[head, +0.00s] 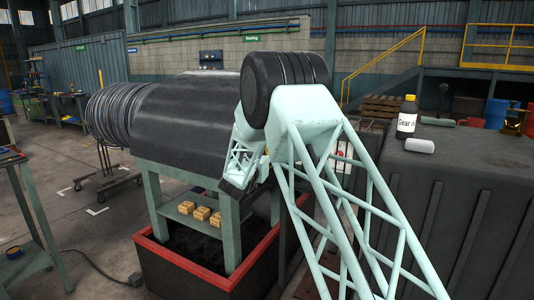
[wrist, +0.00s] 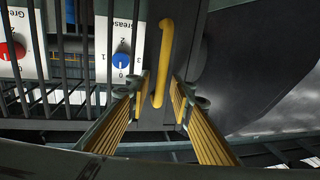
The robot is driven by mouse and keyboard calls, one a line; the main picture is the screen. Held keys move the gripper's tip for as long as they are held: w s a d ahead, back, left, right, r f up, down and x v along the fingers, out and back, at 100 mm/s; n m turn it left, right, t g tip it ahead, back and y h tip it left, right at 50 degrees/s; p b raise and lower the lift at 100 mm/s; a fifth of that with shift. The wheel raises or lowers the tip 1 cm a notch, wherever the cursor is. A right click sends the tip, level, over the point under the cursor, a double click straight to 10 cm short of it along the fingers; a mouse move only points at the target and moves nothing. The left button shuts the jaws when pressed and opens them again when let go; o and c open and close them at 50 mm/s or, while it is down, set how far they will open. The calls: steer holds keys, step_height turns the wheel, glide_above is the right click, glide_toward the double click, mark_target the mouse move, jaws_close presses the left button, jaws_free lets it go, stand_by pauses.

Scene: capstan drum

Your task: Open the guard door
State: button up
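In the wrist view, a yellow bar handle (wrist: 164,55) stands upright in the picture on a grey strip at the edge of the barred guard door (wrist: 87,50). My gripper (wrist: 160,93) has its two ribbed yellow fingers apart, one on each side of the handle's lower end. Gaps show on both sides, and I see no clear contact. The door looks shut, with dials behind its bars. In the head view, my pale green arm hides the door, the handle and most of the gripper.
Behind the bars are a blue dial (wrist: 121,61) and a red dial (wrist: 10,51). The head view shows a dark drum (head: 185,120) on a green stand, a red-rimmed base (head: 185,263), and a dark cabinet (head: 470,200) with a bottle (head: 407,118) at right.

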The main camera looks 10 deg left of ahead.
steer(key=shift+c, duration=0.2)
jaws_close()
steer(key=shift+s, duration=0.1)
